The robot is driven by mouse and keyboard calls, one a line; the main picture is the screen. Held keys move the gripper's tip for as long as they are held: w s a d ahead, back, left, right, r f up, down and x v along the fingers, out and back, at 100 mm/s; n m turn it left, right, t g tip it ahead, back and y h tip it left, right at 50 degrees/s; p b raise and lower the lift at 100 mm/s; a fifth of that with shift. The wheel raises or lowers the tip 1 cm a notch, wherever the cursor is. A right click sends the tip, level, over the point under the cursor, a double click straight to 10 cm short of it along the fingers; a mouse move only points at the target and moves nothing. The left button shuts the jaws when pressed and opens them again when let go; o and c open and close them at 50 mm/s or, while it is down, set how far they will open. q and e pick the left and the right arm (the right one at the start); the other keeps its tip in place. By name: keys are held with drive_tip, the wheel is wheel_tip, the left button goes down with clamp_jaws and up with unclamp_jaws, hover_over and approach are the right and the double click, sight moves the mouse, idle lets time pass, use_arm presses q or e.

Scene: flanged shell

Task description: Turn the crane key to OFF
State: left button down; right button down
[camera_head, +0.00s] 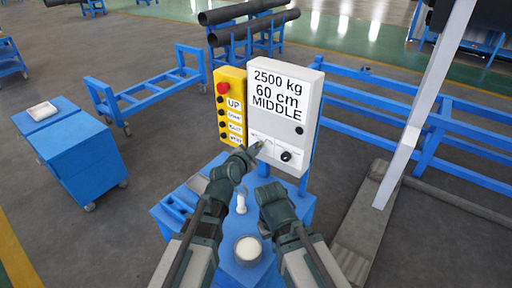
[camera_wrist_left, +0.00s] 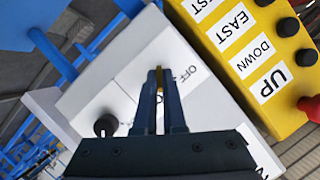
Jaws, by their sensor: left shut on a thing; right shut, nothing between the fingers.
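The white control box (camera_head: 284,120) stands upright, with "2500 kg 60 cm MIDDLE" on its upper front. My left gripper (camera_head: 257,148) is at the lower left of its front. In the left wrist view the left fingers (camera_wrist_left: 160,82) are shut on a small brass-coloured key (camera_wrist_left: 160,76) at the box face. The "OFF" label (camera_wrist_left: 184,74) is printed just right of the fingertips there. The key's exact angle is hard to tell. My right gripper (camera_head: 268,190) is lower, in front of the box and apart from it, shut and empty; its fingertips are hard to make out.
A black knob (camera_head: 286,156) is right of the key. A yellow button box (camera_head: 230,107) with a red button adjoins on the left. A blue cart (camera_head: 248,276) below carries a white round item (camera_head: 248,249). A slanted white post (camera_head: 425,105) stands at right.

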use_arm(q)
drive_tip(key=n+g+h, duration=0.1)
drive_tip(key=n+h, duration=0.1)
drive_tip(key=n, duration=0.1)
drive_tip(key=n+g+h, duration=0.2)
drive_tip(key=n, duration=0.2)
drive_tip(key=n+g+h+b, duration=0.1)
drive_tip(key=n+h, duration=0.1)
drive_tip(key=n, duration=0.1)
drive_tip(key=shift+w+a+f+n, duration=0.15)
drive_tip(key=shift+a+n, duration=0.15)
drive_tip(key=shift+n, duration=0.1)
idle(0.7)
drive_tip(key=c, duration=1)
unclamp_jaws()
drive_tip(key=shift+a, duration=0.1)
